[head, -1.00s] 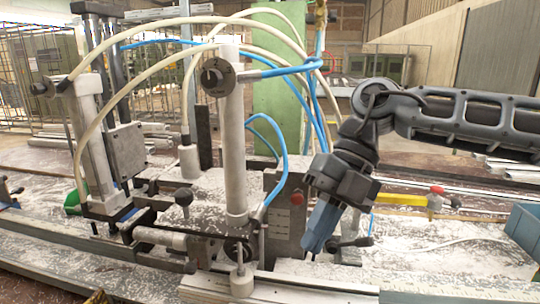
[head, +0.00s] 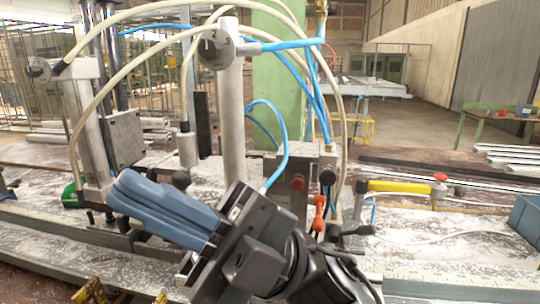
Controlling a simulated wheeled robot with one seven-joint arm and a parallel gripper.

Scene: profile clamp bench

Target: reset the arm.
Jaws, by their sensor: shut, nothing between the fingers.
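My gripper (head: 122,196) is in the lower middle of the head view, with its blue fingers together and pointing up and left. Nothing shows between the fingers. My arm's dark wrist comes up from the bottom edge. The gripper is in front of the clamp bench and hides the lower part of the upright white cylinder (head: 231,110) and part of the bench top. From this one view I cannot tell how far the fingers are from the clamp parts behind them.
Hoses arch over the clamp columns. A left clamp column (head: 90,120) stands behind the fingertips. A blue bin (head: 526,222) sits at the right edge. The bench's right front is fairly clear.

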